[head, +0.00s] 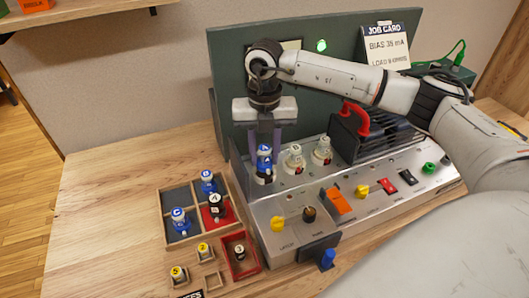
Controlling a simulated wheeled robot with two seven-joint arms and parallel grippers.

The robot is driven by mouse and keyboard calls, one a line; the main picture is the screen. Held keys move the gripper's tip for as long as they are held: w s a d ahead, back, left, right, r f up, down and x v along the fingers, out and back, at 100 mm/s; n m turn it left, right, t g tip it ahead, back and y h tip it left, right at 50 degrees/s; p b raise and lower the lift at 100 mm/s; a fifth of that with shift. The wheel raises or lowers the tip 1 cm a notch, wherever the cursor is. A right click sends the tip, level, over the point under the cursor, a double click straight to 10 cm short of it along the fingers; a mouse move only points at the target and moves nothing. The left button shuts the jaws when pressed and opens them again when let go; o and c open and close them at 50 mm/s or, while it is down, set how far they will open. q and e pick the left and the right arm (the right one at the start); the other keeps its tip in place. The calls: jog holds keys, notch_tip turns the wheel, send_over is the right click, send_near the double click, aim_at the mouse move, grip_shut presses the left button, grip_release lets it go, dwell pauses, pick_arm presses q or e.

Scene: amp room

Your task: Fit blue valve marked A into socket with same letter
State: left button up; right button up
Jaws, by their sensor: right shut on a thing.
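A blue valve marked A (264,158) is upright at the leftmost position of the row on the grey amp panel (290,205). My right gripper (265,155) comes down from above and is shut on it, one finger on each side. The valve's base is at a pale socket; I cannot tell whether it is fully seated, and the socket's letter is not readable. Two white-bodied pieces (295,158) (322,150) stand in the row to its right. My left gripper is not in view.
A dark tray (176,198) at left holds blue valves B (208,182) and C (180,219), plus a black-and-white piece (215,206) in a red compartment. Small numbered pieces sit in front. A green back panel (228,70), red handle (356,115) and switches surround the row.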

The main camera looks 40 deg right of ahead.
jog(key=shift+f, duration=0.15)
dwell(0.6)
jog(key=shift+f+b, duration=1)
jog(key=shift+f, duration=0.3)
dwell(0.5)
jog(key=o, duration=1.1)
jog(key=shift+o, duration=0.2)
jog(key=shift+r, duration=0.1)
notch_tip(320, 180, up, 10)
jog(key=shift+a+r, duration=0.1)
jog(key=shift+r, duration=0.1)
